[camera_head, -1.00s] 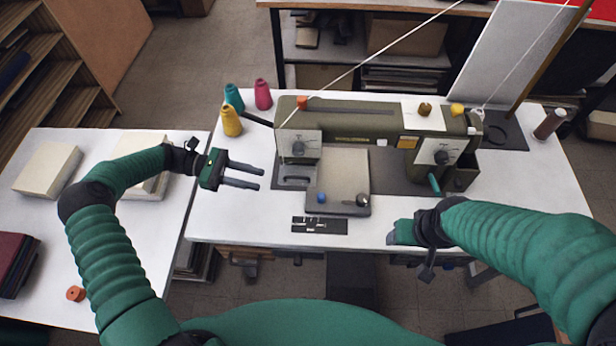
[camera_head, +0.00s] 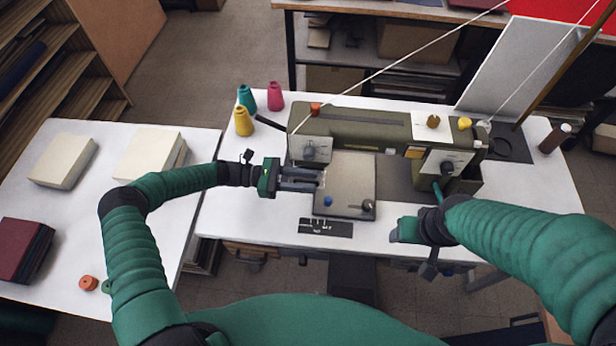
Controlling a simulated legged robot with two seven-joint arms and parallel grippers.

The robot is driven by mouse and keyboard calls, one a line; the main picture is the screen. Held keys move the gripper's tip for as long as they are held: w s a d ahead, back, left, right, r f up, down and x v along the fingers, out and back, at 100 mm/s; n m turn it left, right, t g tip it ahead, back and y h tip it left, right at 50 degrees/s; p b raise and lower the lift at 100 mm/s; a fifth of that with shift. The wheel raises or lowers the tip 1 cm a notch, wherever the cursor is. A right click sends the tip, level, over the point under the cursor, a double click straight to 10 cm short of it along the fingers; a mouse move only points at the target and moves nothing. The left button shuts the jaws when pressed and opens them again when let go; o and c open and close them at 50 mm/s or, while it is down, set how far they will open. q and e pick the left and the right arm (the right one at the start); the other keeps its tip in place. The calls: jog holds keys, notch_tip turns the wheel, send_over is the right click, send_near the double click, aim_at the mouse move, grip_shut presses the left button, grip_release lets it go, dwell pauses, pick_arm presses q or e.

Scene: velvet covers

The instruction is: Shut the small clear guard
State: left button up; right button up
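The olive-green sewing machine (camera_head: 365,125) stands on the white table. The small clear guard is hard to make out; the area under the machine's left end, by the needle, is largely covered by my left gripper. My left gripper (camera_head: 318,179) points right with its two dark fingers apart, its tips just below the machine head and at the left edge of the grey plate (camera_head: 350,180). I cannot tell whether it touches the guard. My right gripper (camera_head: 398,230) is over the table's front right part, away from the machine head; its fingers are not clear.
A blue knob (camera_head: 328,201) and a dark round knob (camera_head: 368,205) sit on the grey plate. A black strip of small tools (camera_head: 326,228) lies in front. A yellow cone (camera_head: 243,122) and other thread cones stand at the back left. Paper blocks (camera_head: 150,154) lie on the left table.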

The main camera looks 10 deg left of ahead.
pick_arm(q)
jog(key=shift+d, duration=0.3)
grip_shut()
jog(key=shift+f, duration=0.1)
jog(key=f+m+b, duration=0.2)
jog(key=m+b, duration=0.1)
jog(key=shift+s+a, duration=0.1)
jog(key=shift+s, duration=0.15)
jog(key=shift+f+m+b, duration=0.45)
jog(key=shift+m+b, duration=0.5)
jog(key=shift+f+m+b, duration=0.4)
jog(key=shift+m+b, duration=0.5)
jog(key=shift+m, duration=0.05)
jog(key=shift+c, duration=0.2)
grip_release()
jog(key=shift+o, duration=0.2)
jog(key=shift+a+r, duration=0.1)
